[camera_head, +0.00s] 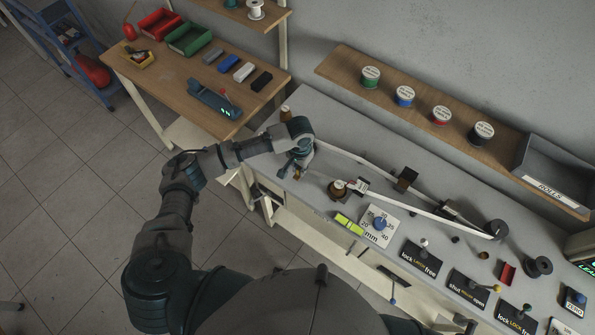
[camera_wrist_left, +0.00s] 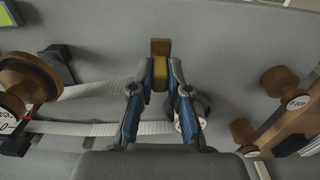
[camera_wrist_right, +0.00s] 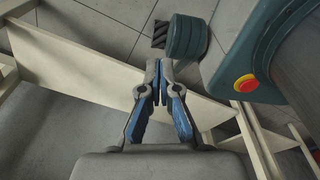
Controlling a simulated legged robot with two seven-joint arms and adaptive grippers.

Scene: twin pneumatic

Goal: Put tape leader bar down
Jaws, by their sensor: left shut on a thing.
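My left gripper (camera_head: 296,167) is at the left part of the grey bench. In the left wrist view its fingers (camera_wrist_left: 160,78) are shut on a small yellow and brown block (camera_wrist_left: 160,70), which I take to be the tape leader bar. A white tape (camera_wrist_left: 100,128) passes close to the fingers there. In the head view the tape (camera_head: 345,158) runs from near this gripper to the right. I cannot tell whether the bar touches the bench. My right gripper (camera_wrist_right: 157,80) is shut and empty below the bench level; it is hidden in the head view.
A brown knob (camera_head: 338,188) and a dark block (camera_head: 406,179) stand near the tape. A white dial plate (camera_head: 380,224) and several lock labels line the bench front. A shelf with several spools (camera_head: 405,96) runs behind. A wooden table (camera_head: 175,80) with bins stands at left.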

